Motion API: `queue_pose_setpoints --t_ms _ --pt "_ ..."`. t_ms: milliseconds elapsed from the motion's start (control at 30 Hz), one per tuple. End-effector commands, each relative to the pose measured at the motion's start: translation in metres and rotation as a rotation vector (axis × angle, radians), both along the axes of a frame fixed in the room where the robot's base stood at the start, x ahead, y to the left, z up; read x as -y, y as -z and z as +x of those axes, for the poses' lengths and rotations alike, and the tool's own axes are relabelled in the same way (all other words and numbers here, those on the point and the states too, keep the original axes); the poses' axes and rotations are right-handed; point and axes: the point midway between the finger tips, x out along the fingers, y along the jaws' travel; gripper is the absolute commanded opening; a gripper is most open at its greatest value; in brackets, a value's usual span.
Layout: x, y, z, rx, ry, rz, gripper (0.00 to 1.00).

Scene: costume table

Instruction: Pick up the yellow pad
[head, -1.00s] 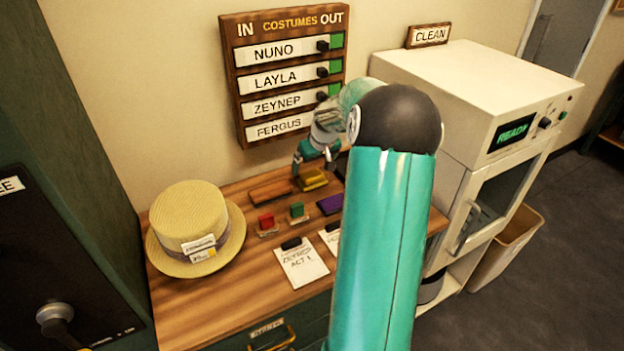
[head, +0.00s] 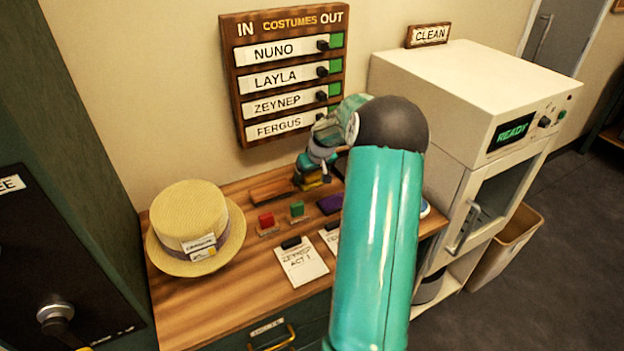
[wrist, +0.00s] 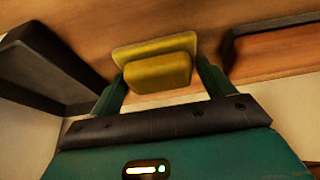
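The yellow pad (wrist: 158,68), a blocky piece on a wider flat yellow base, lies on the wooden table. In the head view the yellow pad (head: 314,184) is partly hidden behind my gripper (head: 312,178), which points down over it. In the wrist view the two teal fingers of my gripper (wrist: 160,82) stand apart, one on each side of the pad. They look open and close to its sides; whether they touch it is unclear.
A brown tray (head: 268,188) lies left of the pad and a purple pad (head: 330,204) in front. Red (head: 266,221) and green (head: 297,209) blocks, cards (head: 301,262) and a straw hat (head: 190,225) are nearer. A wall board (head: 285,75) rises behind.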

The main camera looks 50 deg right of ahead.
Motion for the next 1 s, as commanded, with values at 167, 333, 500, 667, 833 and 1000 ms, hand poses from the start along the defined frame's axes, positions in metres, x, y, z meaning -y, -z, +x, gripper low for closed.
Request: queue_pose_setpoints --t_ms 167,333,500,667,833,1000 --pt "0.000 0.000 0.000 0.000 0.000 0.000 0.58" --pt "0.000 -0.003 0.000 0.001 0.000 0.000 0.58" --pt "0.000 -0.015 0.000 0.002 0.000 -0.001 0.58" --pt "-0.003 -0.037 -0.001 0.002 0.000 -0.003 0.58" --pt "-0.020 -0.059 -0.010 0.002 -0.001 -0.002 0.58" --pt "-0.038 -0.083 -0.019 0.002 0.000 -0.003 0.58"
